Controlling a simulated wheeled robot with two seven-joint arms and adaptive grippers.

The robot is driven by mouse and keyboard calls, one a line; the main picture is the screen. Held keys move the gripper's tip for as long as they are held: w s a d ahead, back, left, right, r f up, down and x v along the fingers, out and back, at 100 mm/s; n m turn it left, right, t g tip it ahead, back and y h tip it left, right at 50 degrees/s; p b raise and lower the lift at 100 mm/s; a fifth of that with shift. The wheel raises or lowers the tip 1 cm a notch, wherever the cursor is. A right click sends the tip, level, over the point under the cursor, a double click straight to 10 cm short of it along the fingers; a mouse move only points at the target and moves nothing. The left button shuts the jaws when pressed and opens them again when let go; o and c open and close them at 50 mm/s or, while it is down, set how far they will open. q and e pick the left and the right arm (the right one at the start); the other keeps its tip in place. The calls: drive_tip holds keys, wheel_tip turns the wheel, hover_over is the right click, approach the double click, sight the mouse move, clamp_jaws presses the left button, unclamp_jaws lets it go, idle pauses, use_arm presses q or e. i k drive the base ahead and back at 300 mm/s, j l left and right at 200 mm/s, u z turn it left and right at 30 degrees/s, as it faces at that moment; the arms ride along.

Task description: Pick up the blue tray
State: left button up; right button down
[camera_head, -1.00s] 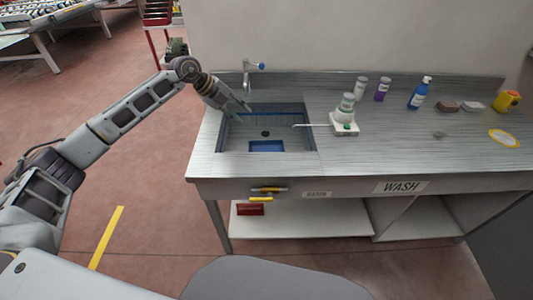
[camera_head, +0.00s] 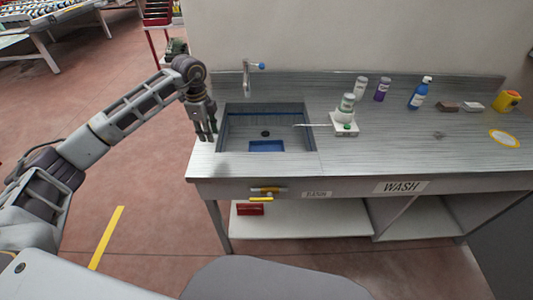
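The blue tray (camera_head: 266,146) lies in the front part of the sink basin (camera_head: 236,133), near its front wall. Only a small blue rectangle of it shows. My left gripper (camera_head: 206,136) points down at the left end of the counter, left of the basin and apart from the tray. Its fingers are spread with a gap between them and nothing in it. I cannot tell exactly how high it is above the counter. My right gripper is out of view.
A faucet (camera_head: 247,77) stands behind the basin. A white dispenser (camera_head: 344,121) with a thin rod reaching over the basin's right edge stands to the right. Bottles, including a blue one (camera_head: 419,94), line the back. The counter's front right is mostly clear.

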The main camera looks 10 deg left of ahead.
sight(275, 145)
drive_tip(key=i+l, duration=0.8)
